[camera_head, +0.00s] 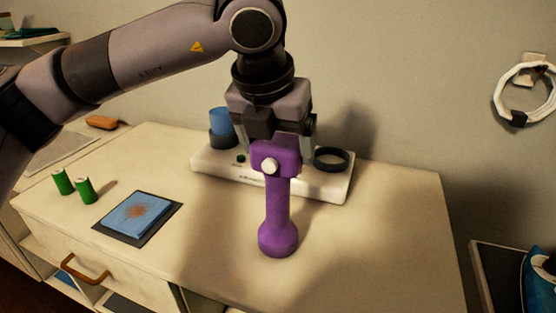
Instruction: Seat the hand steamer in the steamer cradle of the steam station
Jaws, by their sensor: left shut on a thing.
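The purple hand steamer (277,205) has a wide head at its upper end, a white round knob and a flared lower end. My left gripper (279,140) points down and is shut on the steamer's upper end. The steamer is upright in front of the white steam station (220,172); I cannot tell whether its lower end touches the table. The steamer cradle, seemingly the empty black ring (331,158), is at the station's right end, right of the gripper. My gripper and the steamer hide the station's middle. My right gripper is not in view.
A blue container (221,122) stands in a black holder at the station's left end. Two green cylinders (75,184) and a blue cloth on a dark mat (136,216) lie left on the table (385,220). The table's right side is clear. A white coil hangs on the wall.

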